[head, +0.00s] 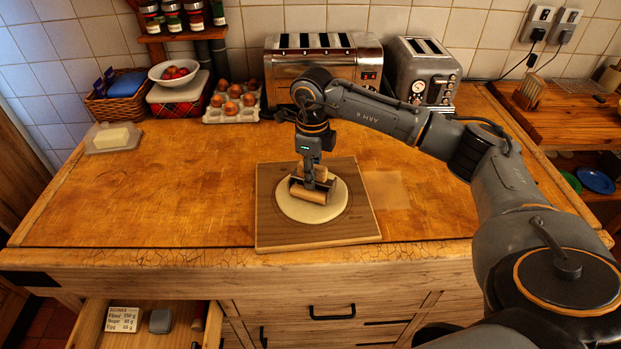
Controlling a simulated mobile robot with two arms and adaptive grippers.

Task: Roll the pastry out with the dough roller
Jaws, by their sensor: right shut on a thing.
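The pastry (330,211) is a pale, flat, round sheet lying on a brown wooden board (350,231) in the middle of the worktop. The dough roller (308,195) is a short wooden cylinder in a dark frame, resting on or just above the pastry; I cannot tell which. My right gripper (313,178) points down over the pastry and is shut on the roller's upper part, which its fingers partly hide. The roller and gripper cover the far middle of the pastry. My left gripper is not in the head view.
Two toasters (322,62) (424,72), an egg tray (233,103), a bowl on a tin (174,72), a basket (118,98) and a butter dish (113,138) line the back. An open drawer (178,322) juts out front left. The worktop left of the board is clear.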

